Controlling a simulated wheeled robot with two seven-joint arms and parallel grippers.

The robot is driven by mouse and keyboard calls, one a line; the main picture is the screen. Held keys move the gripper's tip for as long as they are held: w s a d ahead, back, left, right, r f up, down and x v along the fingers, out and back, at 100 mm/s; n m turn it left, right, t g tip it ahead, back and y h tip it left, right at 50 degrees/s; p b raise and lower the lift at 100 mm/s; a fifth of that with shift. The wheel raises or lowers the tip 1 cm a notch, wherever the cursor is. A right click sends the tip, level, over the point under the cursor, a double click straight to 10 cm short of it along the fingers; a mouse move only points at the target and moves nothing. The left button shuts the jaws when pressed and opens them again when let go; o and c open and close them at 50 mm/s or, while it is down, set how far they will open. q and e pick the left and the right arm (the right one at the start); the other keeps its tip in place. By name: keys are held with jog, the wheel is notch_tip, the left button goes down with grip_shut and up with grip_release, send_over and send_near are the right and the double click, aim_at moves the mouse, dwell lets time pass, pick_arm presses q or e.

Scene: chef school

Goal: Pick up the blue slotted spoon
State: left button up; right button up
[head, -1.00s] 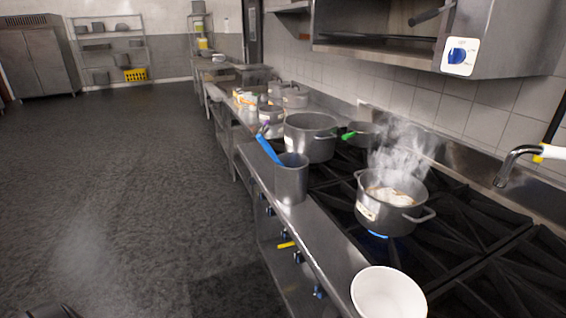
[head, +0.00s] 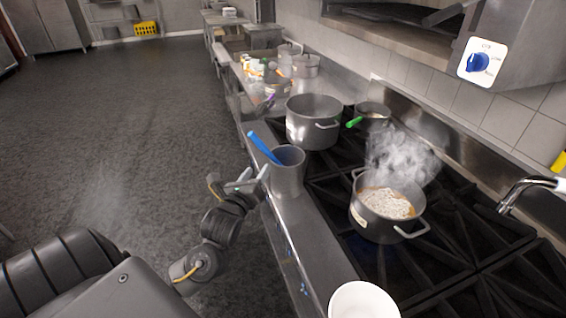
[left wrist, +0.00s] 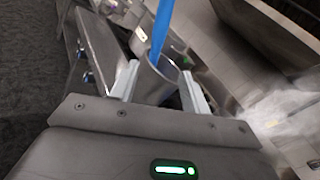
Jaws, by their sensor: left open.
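The blue slotted spoon (head: 264,147) stands tilted in a grey metal canister (head: 287,178) on the counter's front ledge. Its handle sticks out up and left, and its lower end is hidden inside. In the left wrist view the blue handle (left wrist: 161,32) rises from the canister (left wrist: 152,86), which appears between the two fingers. My left gripper (head: 253,181) is open and empty, just left of the canister and below the handle's top. In the left wrist view the gripper (left wrist: 160,84) shows both pale fingers apart. Contact with the canister cannot be told. My right gripper is out of view.
A steaming pot (head: 385,232) sits on the stove (head: 460,255) right of the canister. A larger pot (head: 313,133) and a green-handled pan (head: 373,113) stand behind. A white bowl (head: 363,302) is at the front. Open floor (head: 120,150) lies left.

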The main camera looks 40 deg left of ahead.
aim_at(265, 154)
pick_arm(q)
jog(key=x, duration=0.2)
jog(key=p+x, duration=0.1)
jog(key=x, duration=0.1)
jog(key=shift+w+a, duration=0.4)
jog(key=shift+w, duration=0.3)
jog(key=shift+w+a+r+p, duration=0.15)
jog(key=shift+w+p, duration=0.1)
jog(key=shift+p, duration=0.25)
jog(key=p+x, duration=0.1)
jog(key=x, duration=0.2)
jog(key=shift+w+a+p, duration=0.2)
jog(key=shift+a+p, duration=0.1)
jog(key=shift+p, duration=0.1)
jog(key=shift+w+a, duration=0.15)
jog(key=shift+w, duration=0.35)
jog(key=shift+s, duration=0.1)
jog(key=shift+c, duration=1)
jog(key=c, duration=0.7)
grip_shut()
